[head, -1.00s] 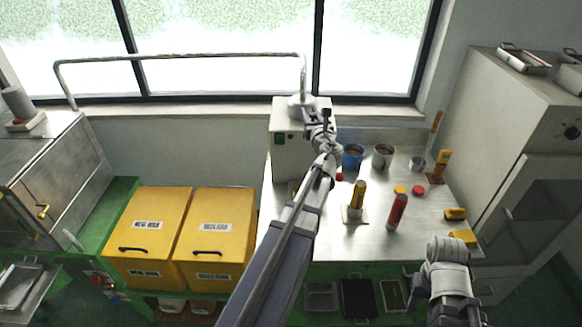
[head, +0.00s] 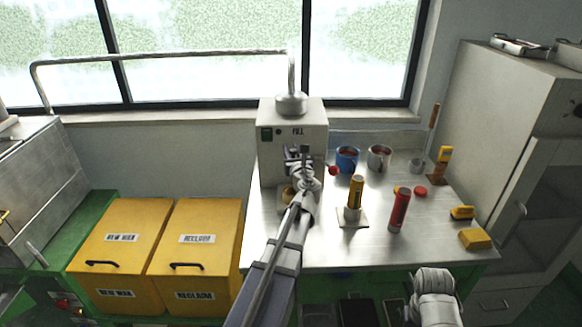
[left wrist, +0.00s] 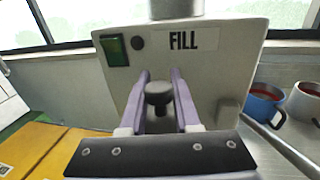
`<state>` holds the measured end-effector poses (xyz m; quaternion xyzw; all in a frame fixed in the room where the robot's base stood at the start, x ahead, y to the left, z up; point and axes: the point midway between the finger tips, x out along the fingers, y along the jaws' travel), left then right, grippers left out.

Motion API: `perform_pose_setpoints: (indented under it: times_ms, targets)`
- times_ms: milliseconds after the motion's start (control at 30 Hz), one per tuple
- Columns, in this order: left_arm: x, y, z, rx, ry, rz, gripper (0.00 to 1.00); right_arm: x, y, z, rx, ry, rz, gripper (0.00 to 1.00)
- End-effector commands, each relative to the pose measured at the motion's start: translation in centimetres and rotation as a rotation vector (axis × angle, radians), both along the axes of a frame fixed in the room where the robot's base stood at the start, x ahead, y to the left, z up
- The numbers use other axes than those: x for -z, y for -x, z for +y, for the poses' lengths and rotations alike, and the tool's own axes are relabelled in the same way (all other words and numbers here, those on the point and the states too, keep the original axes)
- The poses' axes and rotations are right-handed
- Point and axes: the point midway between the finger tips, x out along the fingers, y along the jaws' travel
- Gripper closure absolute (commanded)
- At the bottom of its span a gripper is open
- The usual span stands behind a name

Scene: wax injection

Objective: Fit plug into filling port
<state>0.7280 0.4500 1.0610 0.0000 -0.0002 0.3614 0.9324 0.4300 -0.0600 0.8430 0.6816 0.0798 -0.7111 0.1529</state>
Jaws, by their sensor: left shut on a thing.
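My left gripper (head: 304,157) is in front of the wax machine (head: 306,115), a pale box marked FILL. In the left wrist view the gripper's two purple fingers (left wrist: 160,105) are shut on a dark, round-headed plug (left wrist: 158,95). The plug shows upright between the fingers, with the machine's front panel (left wrist: 215,70) behind it. I cannot make out the filling port; the gripper and arm cover part of the machine's front. Part of my right arm shows at the lower right of the head view, without its fingers.
A blue mug (head: 346,160), a grey mug (head: 379,158), a yellow-topped tool on a stand (head: 355,193) and a red bottle (head: 398,210) stand on the steel table (head: 330,250). Yellow bins (head: 118,249) are at left.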

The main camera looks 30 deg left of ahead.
Motion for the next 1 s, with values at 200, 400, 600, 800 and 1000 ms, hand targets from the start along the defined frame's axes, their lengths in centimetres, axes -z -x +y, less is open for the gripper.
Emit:
perform_pose_setpoints:
  times_ms: [200, 400, 600, 800, 1000]
  targets:
    - [2.8, 0.0, 0.1, 0.055, 0.000, 0.000, 1.00, 2.8, 0.0, 0.0, 0.000, 0.000, 0.000, 0.50]
    - [2.6, -0.1, 0.1, 0.062, 0.000, 0.000, 1.00, 2.6, 0.0, 0.0, 0.000, 0.000, 0.000, 0.50]
    - [2.6, -0.1, 0.1, 0.064, 0.000, 0.000, 1.00, 2.6, 0.0, 0.0, 0.000, 0.000, 0.000, 0.50]
    - [3.3, -0.1, 0.1, 0.064, 0.000, 0.000, 1.00, 3.3, 0.0, 0.0, 0.000, 0.000, 0.000, 0.50]
    - [4.8, -0.1, 0.1, 0.063, 0.000, 0.000, 1.00, 4.8, 0.0, 0.0, 0.000, 0.000, 0.000, 0.50]
